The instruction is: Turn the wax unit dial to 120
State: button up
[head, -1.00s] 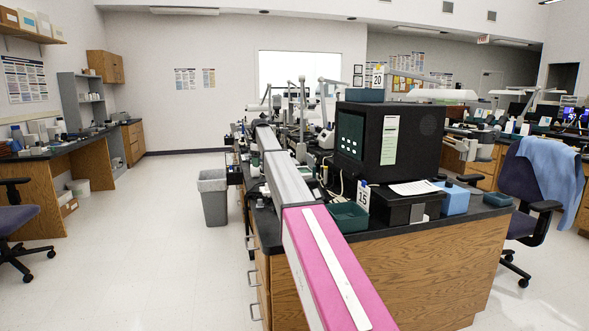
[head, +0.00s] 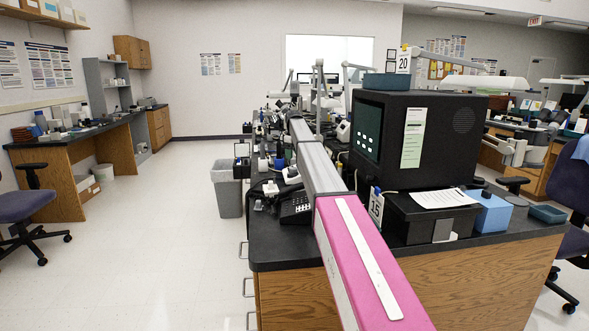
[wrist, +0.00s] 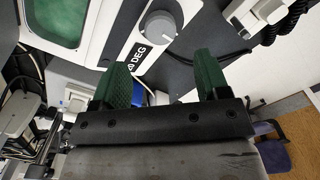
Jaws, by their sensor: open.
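The wax unit (wrist: 96,22) shows at the top left of the wrist view as a pale casing with a green window or well. My gripper (wrist: 159,62) is open and empty, with two green fingers. The dial appears between and beyond the fingertips in the picture, and neither finger seems to touch it. The dial's setting is too small to read. In the head view my arm hides part of the bench, and neither gripper nor dial can be made out.
In the head view a black box-shaped machine (head: 450,130) stands on the bench (head: 266,245), right of my arm. A telephone (head: 295,208) and small instruments crowd the bench left of it. A grey bin (head: 229,195) stands on the floor. The left aisle (head: 150,260) is clear.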

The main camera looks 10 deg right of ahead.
aim_at(294, 168)
notch_tip(294, 168, down, 8)
jog(key=shift+r, duration=0.2)
jog(key=c, duration=0.9)
